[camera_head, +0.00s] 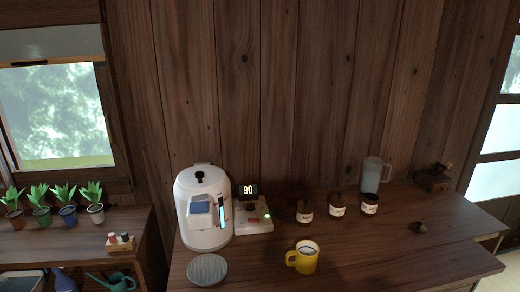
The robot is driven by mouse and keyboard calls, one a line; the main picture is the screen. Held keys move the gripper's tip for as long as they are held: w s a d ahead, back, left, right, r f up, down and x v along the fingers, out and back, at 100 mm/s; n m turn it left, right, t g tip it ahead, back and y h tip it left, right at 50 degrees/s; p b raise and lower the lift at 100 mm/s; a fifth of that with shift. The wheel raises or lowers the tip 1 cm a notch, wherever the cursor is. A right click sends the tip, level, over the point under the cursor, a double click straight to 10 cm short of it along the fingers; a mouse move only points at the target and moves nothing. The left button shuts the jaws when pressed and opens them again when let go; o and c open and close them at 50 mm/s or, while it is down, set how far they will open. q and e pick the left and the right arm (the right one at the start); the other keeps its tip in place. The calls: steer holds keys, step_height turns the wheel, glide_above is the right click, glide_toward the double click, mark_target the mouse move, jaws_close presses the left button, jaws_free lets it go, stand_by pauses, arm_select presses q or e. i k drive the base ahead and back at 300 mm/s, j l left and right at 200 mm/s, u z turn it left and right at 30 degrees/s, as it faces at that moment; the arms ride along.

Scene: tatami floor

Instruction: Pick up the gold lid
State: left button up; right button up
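A small brownish, dull gold piece (418,227) lies on the wooden counter at the right. It looks like a lid with a raised middle, but it is too small to be sure. Three dark jars with pale labels stand in a row to its left: the left jar (305,212), the middle jar (337,207) and the right jar (369,204). The right jar shows a dark top that looks uncovered. Neither of my grippers is in view.
A white water dispenser (204,215), a scale-like device (252,221) with a "90" display, a round grey tray (207,270), a yellow mug (305,258), a translucent pitcher (374,175) and a dark grinder (433,178) stand on the counter (375,262). The front right is clear.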

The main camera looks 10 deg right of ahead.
mark_target(418, 229)
steer(key=z, duration=1.4)
steer(key=i+l+z, duration=0.1)
steer(key=i+l, duration=0.4)
